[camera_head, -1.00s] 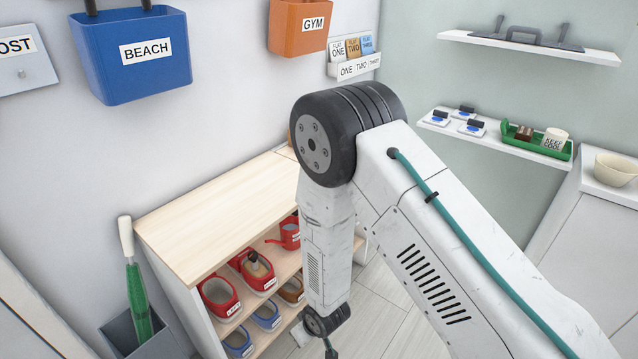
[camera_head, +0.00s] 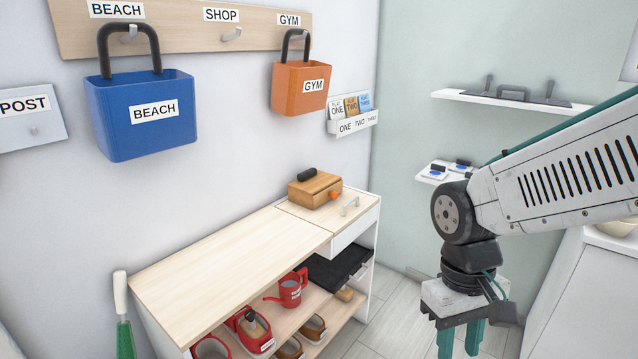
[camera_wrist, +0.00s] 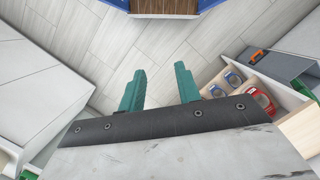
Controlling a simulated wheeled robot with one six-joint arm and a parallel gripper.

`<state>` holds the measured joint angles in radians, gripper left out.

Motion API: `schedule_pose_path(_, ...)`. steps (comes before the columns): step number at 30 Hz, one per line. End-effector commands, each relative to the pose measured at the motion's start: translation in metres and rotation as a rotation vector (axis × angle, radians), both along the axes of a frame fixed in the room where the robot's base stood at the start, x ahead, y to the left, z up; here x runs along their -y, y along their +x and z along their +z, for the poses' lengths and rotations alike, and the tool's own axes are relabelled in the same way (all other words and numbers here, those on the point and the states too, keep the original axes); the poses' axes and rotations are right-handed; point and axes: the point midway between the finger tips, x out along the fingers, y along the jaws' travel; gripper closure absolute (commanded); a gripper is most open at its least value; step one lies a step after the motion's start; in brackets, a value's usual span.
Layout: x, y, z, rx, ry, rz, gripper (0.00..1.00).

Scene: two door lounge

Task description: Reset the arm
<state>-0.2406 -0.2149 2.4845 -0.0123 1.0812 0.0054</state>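My gripper (camera_head: 460,338) hangs at the right of the head view, pointing down, clear of the shelf unit. Its two green fingers stand apart with nothing between them. In the wrist view my gripper (camera_wrist: 160,90) also shows its fingers apart, with bare floor between and beyond them. My arm comes in from the right edge of the head view, bent down at the wrist.
A wooden box (camera_head: 315,188) sits on top. Blue (camera_head: 145,130) and orange (camera_head: 302,88) bins hang above. A wall shelf (camera_head: 510,101) is behind my arm. Floor (camera_head: 392,310) is clear.

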Motion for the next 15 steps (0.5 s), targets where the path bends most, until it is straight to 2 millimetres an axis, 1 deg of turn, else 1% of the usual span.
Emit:
schedule_pose_path(1, 0.009, -0.012, 0.016, 0.016, 0.005, -0.028, 0.67)
schedule_pose_path(6, 0.033, -0.047, 0.053, 0.084, 0.022, -0.111, 0.67)
schedule_pose_path(9, 0.042, -0.059, 0.069, 0.163, 0.035, -0.155, 0.67)
schedule_pose_path(15, 0.056, -0.069, 0.091, 0.295, 0.047, -0.216, 0.67)
